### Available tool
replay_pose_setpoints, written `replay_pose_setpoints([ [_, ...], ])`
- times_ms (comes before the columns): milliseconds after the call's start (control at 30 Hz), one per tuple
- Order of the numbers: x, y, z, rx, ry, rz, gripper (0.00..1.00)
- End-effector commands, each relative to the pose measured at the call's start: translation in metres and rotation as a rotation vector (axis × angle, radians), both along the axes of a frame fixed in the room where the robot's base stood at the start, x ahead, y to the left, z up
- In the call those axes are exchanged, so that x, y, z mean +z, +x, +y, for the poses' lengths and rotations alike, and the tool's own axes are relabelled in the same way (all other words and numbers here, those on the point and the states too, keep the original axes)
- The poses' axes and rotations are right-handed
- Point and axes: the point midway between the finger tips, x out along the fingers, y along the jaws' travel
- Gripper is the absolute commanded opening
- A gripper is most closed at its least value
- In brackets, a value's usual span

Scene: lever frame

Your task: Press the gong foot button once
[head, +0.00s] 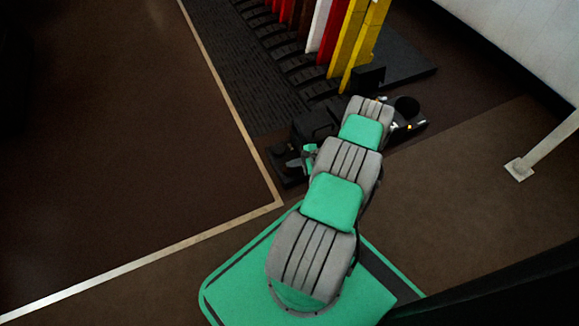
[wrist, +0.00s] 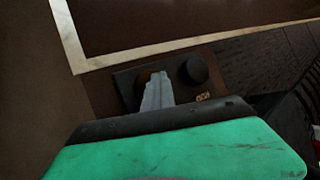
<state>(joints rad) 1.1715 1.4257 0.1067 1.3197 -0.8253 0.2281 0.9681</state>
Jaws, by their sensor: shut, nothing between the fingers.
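A dark plate with two round foot buttons lies on the floor near the corner of the pale strip. In the wrist view the black button (wrist: 195,70) is to the right, with small yellow lettering beside it, too blurred to read surely. A brownish button (wrist: 144,76) is partly hidden behind my fingers. My gripper (wrist: 160,74) is shut and empty, its tips over the plate at the brownish button, left of the black one. Whether they touch cannot be told. In the head view my gripper (head: 293,164) is beside the plate (head: 287,182), whose buttons I cannot make out.
The lever frame (head: 300,75) with red, white and yellow levers (head: 352,45) stands behind my arm. A pale floor strip (head: 232,112) bends near the plate. A white post with a foot (head: 519,169) stands at right. Open brown floor lies left.

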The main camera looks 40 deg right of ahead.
Motion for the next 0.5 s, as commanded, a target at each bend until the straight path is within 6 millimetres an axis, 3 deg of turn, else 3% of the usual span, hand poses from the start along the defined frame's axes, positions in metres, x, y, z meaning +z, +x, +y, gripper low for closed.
replay_pose_setpoints([
  [133, 0.0104, -0.0006, 0.0007, 0.0, 0.002, 0.001, 0.0],
  [500, 0.0128, -0.0002, 0.0006, 0.0, 0.002, -0.001, 0.0],
])
